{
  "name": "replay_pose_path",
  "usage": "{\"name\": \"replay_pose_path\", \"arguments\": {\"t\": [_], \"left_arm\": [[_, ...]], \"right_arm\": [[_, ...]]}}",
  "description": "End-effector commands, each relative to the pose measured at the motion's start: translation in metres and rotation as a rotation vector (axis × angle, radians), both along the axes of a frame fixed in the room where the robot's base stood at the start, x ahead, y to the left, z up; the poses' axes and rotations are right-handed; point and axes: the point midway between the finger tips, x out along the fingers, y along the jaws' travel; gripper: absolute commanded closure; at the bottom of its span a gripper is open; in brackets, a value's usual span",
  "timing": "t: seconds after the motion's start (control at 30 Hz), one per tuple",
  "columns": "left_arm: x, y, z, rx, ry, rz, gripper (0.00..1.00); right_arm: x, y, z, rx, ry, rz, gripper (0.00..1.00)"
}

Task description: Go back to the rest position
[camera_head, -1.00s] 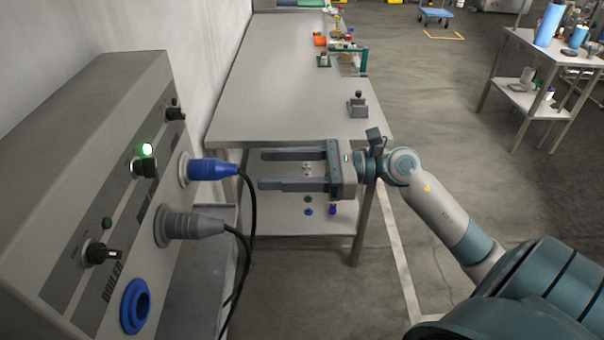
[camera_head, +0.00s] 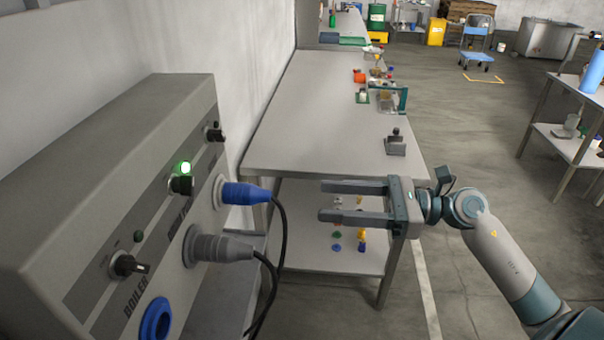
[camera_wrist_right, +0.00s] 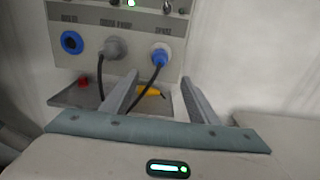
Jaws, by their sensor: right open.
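My right gripper (camera_head: 322,201) is open and empty in the head view. Its two long grey fingers point left, toward the control panel (camera_head: 150,180), with a clear gap before the plugs. In the right wrist view the two fingers (camera_wrist_right: 158,95) are spread, with nothing held between them. The panel carries a blue plug (camera_head: 245,193) and a grey plug (camera_head: 222,248), both seated in sockets with black cables hanging down. A blue socket (camera_head: 157,318) below them is empty. A green lamp (camera_head: 185,168) is lit. My left gripper is not in view.
A long grey table (camera_head: 320,120) stands behind my right gripper, with a small grey block (camera_head: 396,143) near its front corner. Its lower shelf (camera_head: 300,258) holds small coloured items. A second table (camera_head: 556,135) stands at the right. The floor between them is clear.

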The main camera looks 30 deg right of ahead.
Motion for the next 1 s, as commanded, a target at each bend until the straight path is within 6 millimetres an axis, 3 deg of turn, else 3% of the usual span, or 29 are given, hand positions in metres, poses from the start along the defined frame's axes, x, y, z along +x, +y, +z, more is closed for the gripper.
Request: {"name": "replay_pose_path", "arguments": {"t": [0.27,0.47,0.57,0.73,0.87,1.0], "left_arm": [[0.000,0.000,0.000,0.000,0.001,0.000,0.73],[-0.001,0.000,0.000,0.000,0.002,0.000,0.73],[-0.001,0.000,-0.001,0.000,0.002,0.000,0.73],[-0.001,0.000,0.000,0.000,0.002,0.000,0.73],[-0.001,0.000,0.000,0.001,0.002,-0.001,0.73],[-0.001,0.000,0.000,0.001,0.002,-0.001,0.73]], "right_arm": [[0.004,-0.003,-0.004,0.036,0.024,-0.010,0.45],[0.030,-0.022,-0.035,0.286,0.194,-0.076,0.45],[0.052,-0.041,-0.073,0.516,0.353,-0.142,0.45],[0.079,-0.071,-0.167,0.924,0.641,-0.282,0.45],[0.085,-0.084,-0.248,1.193,0.836,-0.395,0.45],[0.076,-0.087,-0.336,1.442,1.018,-0.519,0.45]]}}
